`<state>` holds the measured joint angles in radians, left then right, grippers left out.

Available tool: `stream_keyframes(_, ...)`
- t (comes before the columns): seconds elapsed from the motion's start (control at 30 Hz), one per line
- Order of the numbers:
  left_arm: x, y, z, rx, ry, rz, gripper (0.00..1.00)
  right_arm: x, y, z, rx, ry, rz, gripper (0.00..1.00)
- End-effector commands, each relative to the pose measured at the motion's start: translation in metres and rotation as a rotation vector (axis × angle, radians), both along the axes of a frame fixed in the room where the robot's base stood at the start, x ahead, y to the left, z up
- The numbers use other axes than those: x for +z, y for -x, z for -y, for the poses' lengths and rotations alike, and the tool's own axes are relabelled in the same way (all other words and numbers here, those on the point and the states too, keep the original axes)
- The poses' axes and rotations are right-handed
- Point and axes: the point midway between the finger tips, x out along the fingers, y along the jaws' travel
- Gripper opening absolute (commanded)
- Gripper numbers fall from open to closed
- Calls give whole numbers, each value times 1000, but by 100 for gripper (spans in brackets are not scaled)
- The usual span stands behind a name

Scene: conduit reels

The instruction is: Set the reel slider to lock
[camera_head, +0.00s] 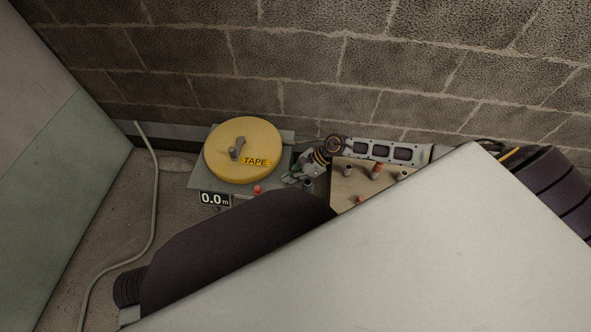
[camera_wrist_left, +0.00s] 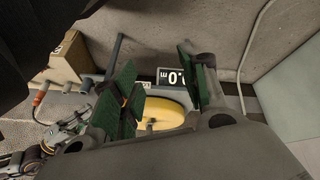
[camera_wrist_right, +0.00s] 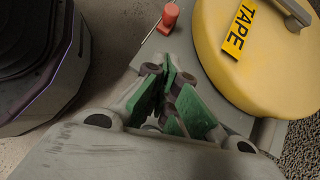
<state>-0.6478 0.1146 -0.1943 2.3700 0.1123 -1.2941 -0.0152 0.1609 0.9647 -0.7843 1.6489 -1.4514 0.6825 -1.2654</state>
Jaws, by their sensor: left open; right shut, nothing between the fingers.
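The yellow tape reel (camera_head: 243,150) lies on a grey base plate (camera_head: 198,181) near the wall. A small red-orange knob (camera_head: 257,190), perhaps the slider, stands at the plate's front edge. It shows at the top of the right wrist view (camera_wrist_right: 170,15); its lock marking cannot be read. My right gripper (camera_head: 290,178) is right of the reel and knob, apart from both. In its wrist view its green-padded fingers (camera_wrist_right: 164,82) are shut and empty above the plate. My left gripper (camera_wrist_left: 155,62) is open and empty, with the reel (camera_wrist_left: 166,112) beyond its fingers; my arm and body hide it in the head view.
A display reading 0.0 m (camera_head: 215,199) sits at the plate's front left. A tan block (camera_head: 345,190) with several pegs stands right of my right gripper. A pale hose (camera_head: 154,205) runs along the floor at left. The block wall (camera_head: 300,65) closes off the back.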

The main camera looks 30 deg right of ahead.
Motion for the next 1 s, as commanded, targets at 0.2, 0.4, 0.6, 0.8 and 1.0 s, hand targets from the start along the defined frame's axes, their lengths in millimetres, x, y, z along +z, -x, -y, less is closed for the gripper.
stream_keyframes(0.2, -23, 1, 4, 6, 21, 9, 44, -19, -6, -18, -1, -3, -1, 0)
stream_keyframes(0.4, -40, 4, 9, 11, 47, 21, 44, -36, -11, -34, -1, -2, 0, 0)
stream_keyframes(0.6, -52, 0, 11, 18, 63, 42, 44, -40, -18, -55, 1, -2, 1, 0)
stream_keyframes(0.8, -54, -3, 14, 21, 77, 60, 44, -40, -23, -71, -1, -1, 1, 0)
stream_keyframes(1.0, -57, -3, 14, 23, 83, 66, 44, -40, -25, -76, -1, 0, 1, 0)
